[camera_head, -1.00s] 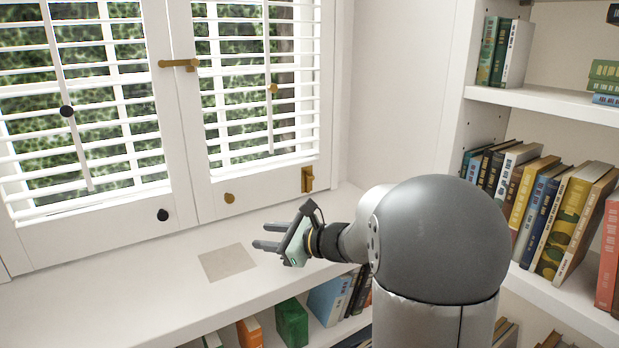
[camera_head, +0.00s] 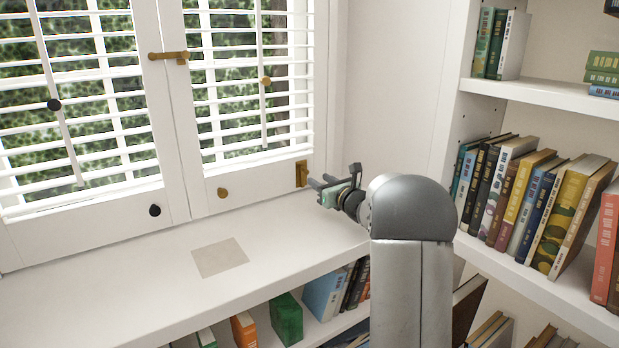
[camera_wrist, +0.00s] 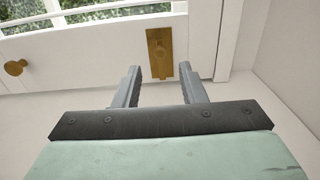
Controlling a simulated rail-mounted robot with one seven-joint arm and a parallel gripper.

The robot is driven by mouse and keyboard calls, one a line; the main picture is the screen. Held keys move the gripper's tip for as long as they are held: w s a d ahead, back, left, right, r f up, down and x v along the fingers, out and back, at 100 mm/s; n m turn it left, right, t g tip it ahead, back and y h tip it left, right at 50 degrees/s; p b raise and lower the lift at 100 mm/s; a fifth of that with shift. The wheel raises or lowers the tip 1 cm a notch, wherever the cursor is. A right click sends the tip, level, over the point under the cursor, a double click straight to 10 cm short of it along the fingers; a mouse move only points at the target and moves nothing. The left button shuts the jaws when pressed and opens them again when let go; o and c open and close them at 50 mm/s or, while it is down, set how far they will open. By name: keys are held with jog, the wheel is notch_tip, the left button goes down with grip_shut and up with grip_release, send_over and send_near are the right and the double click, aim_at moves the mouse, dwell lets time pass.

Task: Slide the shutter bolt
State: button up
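A brass plate with a small knob (camera_head: 301,173) is upright at the lower right corner of the right shutter. In the wrist view the brass plate (camera_wrist: 159,55) lies ahead, between and beyond my fingertips. A horizontal brass bar latch (camera_head: 168,56) crosses the seam between the two white shutters, higher up; I cannot tell which fitting is the bolt. My gripper (camera_head: 322,182) is just right of the plate, over the sill. In the wrist view my gripper (camera_wrist: 158,75) is open, with nothing between its fingers.
A white sill (camera_head: 120,280) with a grey square patch (camera_head: 220,257) is otherwise clear. A round brass knob (camera_head: 222,192) and a black knob (camera_head: 154,210) are on the shutters. Bookshelves (camera_head: 540,98) stand at right; more books are below the sill.

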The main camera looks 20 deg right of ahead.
aim_at(308, 172)
jog(key=w, duration=0.4)
jog(key=w+a, duration=0.1)
jog(key=w, duration=0.1)
jog(key=shift+w, duration=0.3)
